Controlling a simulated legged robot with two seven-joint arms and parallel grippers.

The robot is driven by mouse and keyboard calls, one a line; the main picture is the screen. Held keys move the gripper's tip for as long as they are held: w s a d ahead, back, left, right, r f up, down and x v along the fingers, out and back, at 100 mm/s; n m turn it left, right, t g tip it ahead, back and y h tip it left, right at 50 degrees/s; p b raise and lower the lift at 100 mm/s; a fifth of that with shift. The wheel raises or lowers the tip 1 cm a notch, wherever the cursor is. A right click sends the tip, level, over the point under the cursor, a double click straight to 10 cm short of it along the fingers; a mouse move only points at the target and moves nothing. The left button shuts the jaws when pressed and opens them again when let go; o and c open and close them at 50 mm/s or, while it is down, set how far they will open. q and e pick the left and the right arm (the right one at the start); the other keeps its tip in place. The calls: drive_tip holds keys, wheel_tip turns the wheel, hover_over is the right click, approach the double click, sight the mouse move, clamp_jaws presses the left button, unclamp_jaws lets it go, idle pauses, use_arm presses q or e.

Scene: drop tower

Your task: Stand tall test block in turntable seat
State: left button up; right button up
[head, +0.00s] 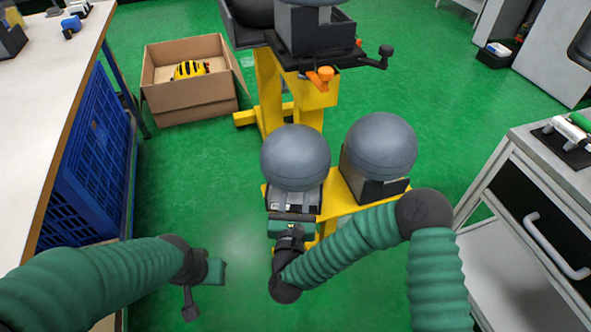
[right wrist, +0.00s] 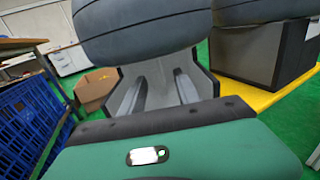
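My right gripper (head: 294,203) reaches to the nearer-left grey housing under a large dark grey ball (head: 295,157). In the right wrist view its two fingers (right wrist: 160,92) are apart, pointing into the housing's open front, with no block seen between them. My left gripper (head: 216,272) hangs low over the green floor, left of the yellow stand; its fingers are too unclear to tell open from shut. I cannot pick out a tall test block or a turntable seat for sure. The balls and my right arm cover part of the stand.
A second ball (head: 381,146) sits on a dark box (head: 372,186) to the right. The yellow tower (head: 318,97) stands behind. A cardboard box (head: 190,103) holds a yellow-black object. A bench (head: 52,75) is left, a grey cart (head: 535,139) right. Green floor lies between.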

drive_tip(key=w+b, duration=0.1)
drive_tip(key=w, duration=0.1)
drive_tip(key=w+f+b, duration=0.1)
drive_tip(key=w+b, duration=0.1)
drive_tip(key=w, duration=0.1)
drive_tip(key=shift+w, duration=0.1)
drive_tip(key=shift+w+r, duration=0.15)
clamp_jaws()
idle(1.0)
drive_tip(key=shift+r, duration=0.1)
